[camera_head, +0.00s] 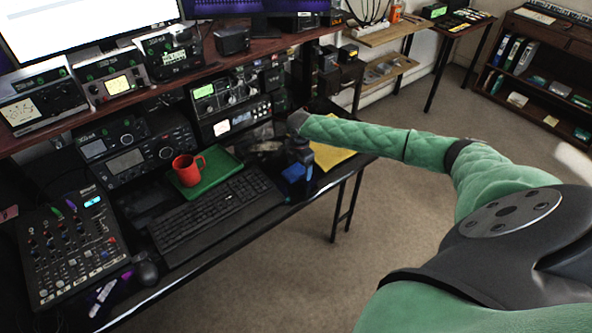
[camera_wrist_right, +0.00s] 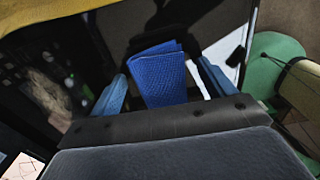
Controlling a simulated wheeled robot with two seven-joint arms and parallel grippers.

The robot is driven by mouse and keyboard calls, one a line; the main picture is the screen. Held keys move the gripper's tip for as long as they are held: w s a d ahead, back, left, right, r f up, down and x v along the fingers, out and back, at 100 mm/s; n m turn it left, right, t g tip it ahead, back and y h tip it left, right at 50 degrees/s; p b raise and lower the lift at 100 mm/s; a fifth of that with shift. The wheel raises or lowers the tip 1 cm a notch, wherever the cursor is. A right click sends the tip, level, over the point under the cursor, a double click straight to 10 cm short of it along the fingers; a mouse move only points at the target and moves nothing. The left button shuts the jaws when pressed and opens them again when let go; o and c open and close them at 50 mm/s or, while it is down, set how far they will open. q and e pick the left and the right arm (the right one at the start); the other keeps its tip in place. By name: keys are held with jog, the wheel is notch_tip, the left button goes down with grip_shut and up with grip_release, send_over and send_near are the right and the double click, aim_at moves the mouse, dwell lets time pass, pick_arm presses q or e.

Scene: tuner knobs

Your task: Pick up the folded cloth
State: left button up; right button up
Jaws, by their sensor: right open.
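The folded cloth is a small blue textured rectangle that lies on the dark desk (camera_head: 215,235). In the wrist view the cloth (camera_wrist_right: 158,72) shows between the two fingers of my right gripper (camera_wrist_right: 164,80), with a gap on each side. The fingers are apart and I see no grip on it. In the head view my right gripper (camera_head: 300,162) points down at the desk's right end, over the blue cloth (camera_head: 292,173), and partly hides it. How far the fingertips are above the desk is hard to tell. My left gripper is not in view.
A red mug (camera_head: 187,169) stands on a green mat (camera_head: 215,178) left of the gripper. A black keyboard (camera_head: 222,213) lies near the front edge. A yellow sheet (camera_head: 331,156) lies right of the gripper. Radio equipment (camera_head: 229,104) stands behind. Open floor lies to the right.

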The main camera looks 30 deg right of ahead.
aim_at(299, 167)
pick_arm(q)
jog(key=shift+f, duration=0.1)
pick_arm(e)
jog(key=shift+f, duration=0.1)
jog(key=c, duration=1.1)
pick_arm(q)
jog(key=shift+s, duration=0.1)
pick_arm(e)
jog(key=shift+c, duration=0.2)
jog(key=shift+r, duration=0.25)
notch_tip(299, 167, up, 3)
jog(key=shift+f+b, duration=0.1)
jog(key=shift+b, duration=1)
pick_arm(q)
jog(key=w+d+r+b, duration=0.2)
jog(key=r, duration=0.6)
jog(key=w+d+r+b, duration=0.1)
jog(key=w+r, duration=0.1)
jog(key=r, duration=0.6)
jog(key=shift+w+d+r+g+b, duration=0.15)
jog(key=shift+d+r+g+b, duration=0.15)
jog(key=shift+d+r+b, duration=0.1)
pick_arm(e)
jog(key=s+d+r, duration=0.7)
jog(key=s+d, duration=0.1)
jog(key=shift+s+r, duration=0.15)
jog(key=shift+r, duration=0.25)
